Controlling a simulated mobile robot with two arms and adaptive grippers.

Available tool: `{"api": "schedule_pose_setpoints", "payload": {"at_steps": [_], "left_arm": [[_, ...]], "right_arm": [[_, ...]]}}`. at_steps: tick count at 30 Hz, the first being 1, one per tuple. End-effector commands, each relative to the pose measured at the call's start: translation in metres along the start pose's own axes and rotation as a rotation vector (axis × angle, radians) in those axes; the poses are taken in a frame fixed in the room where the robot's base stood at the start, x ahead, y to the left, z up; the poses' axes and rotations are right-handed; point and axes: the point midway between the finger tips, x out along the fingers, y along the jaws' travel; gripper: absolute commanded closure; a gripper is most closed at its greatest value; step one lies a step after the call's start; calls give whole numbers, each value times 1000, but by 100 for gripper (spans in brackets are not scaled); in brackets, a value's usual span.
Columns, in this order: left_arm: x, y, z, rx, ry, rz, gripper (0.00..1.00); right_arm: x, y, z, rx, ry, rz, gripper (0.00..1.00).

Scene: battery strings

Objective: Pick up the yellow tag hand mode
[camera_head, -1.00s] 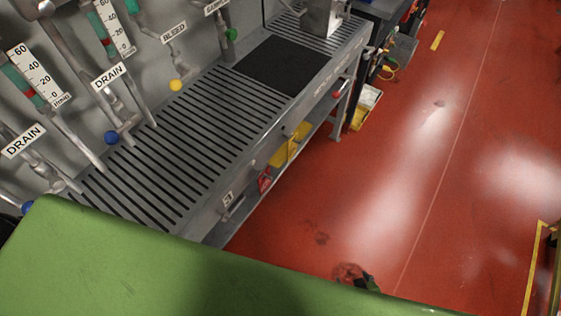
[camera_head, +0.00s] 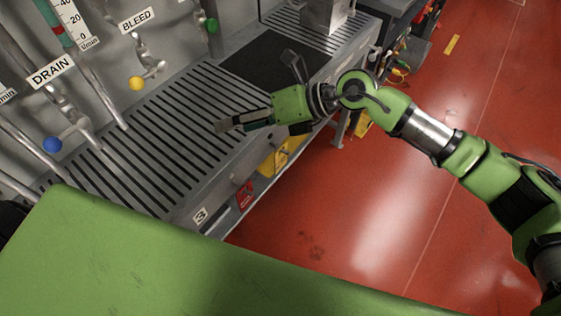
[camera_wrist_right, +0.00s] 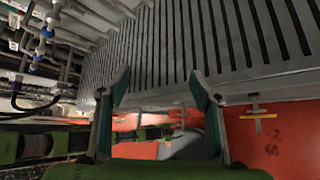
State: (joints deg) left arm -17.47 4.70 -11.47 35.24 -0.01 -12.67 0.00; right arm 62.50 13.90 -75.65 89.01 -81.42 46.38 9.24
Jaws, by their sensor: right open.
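A yellow tag-like piece (camera_head: 281,156) shows below the front edge of the bench in the head view, just under my right gripper; its writing is too small to read, and the arm is close above it. A red tag-like piece (camera_head: 244,196) is nearer, to its left. My right gripper (camera_head: 254,93) is open and empty, over the front part of the slotted bench top. In the wrist view its two fingers (camera_wrist_right: 160,88) are spread, with the slotted metal beyond them. A small yellow bar (camera_wrist_right: 258,117) shows there at the right; I cannot tell whether it is the tag. My left gripper is not in view.
The slotted bench (camera_head: 150,150) runs along the panel, with a black mat (camera_head: 262,62) farther back. Valves with a blue knob (camera_head: 52,145) and a yellow knob (camera_head: 136,83) stand out from the panel.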

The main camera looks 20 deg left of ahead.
Motion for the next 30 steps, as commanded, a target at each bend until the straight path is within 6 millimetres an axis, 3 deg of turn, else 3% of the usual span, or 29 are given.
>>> {"api": "schedule_pose_setpoints", "payload": {"at_steps": [4,9,12,16,25,30], "left_arm": [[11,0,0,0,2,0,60],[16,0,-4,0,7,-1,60],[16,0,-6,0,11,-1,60],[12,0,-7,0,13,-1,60],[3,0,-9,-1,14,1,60],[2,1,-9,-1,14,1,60]], "right_arm": [[-25,-49,-35,-271,229,-286,42],[-63,-92,-46,-423,373,-511,42],[-74,-103,-48,-457,408,-570,42],[-65,-115,-52,-465,421,-585,42],[-22,-148,-64,-463,416,-582,42],[-12,-156,-66,-465,415,-582,42]]}}
